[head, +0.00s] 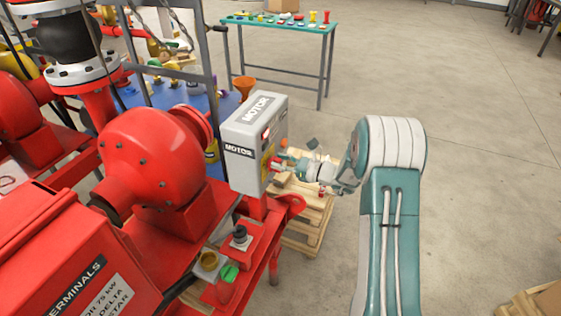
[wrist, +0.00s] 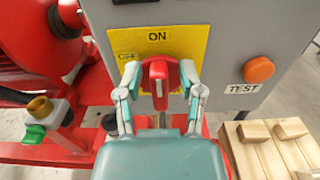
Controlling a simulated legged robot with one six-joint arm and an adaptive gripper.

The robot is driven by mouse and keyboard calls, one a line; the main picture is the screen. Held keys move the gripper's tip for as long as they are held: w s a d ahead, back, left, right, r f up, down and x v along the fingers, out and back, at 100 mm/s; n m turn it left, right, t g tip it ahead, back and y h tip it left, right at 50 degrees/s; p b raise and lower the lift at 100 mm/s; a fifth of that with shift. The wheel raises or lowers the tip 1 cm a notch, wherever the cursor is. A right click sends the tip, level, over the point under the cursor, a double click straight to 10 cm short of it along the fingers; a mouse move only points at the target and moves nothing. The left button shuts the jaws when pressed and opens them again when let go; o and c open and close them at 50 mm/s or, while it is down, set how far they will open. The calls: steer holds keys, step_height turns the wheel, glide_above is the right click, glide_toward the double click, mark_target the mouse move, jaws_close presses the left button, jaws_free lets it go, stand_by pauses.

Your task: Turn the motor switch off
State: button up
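The motor switch is a red rotary handle (wrist: 158,82) on a yellow plate (wrist: 192,47) on the face of the grey MOTOR box (head: 242,140). In the wrist view, ON is printed above the handle and OFF at its upper left, partly covered. The handle stands upright, in line with ON. My gripper (wrist: 159,72) is open, with one finger on each side of the handle; small gaps seem to show, and contact is unclear. In the head view my gripper (head: 277,164) is at the box's right-hand face, and the handle is mostly hidden there.
An orange TEST button (wrist: 258,69) is right of the switch. A green-topped knob (head: 229,273) and a black knob (head: 240,234) sit on the red skid below the box. A wooden pallet (head: 312,215) stands under my gripper. Open floor lies to the right.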

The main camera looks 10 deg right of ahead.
mark_target(271, 170)
jaws_close()
steer(key=shift+n, duration=0.3)
steer(key=n, duration=0.3)
steer(key=shift+s+a+n, duration=0.2)
steer(key=shift+s+n, duration=0.1)
steer(key=shift+n, duration=0.1)
steer(key=shift+s+a+f+n, duration=0.2)
steer(key=shift+f+n, duration=0.15)
steer(key=shift+n, duration=1.9)
steer(key=shift+s+a+f+n, duration=0.15)
steer(key=shift+f+n, duration=0.2)
steer(key=shift+n, duration=1.85)
steer(key=shift+s+a+f+n, duration=0.1)
steer(key=shift+s+f+n, duration=0.2)
steer(key=shift+n, duration=1.95)
steer(key=shift+w+f, duration=0.1)
steer(key=shift+f, duration=0.05)
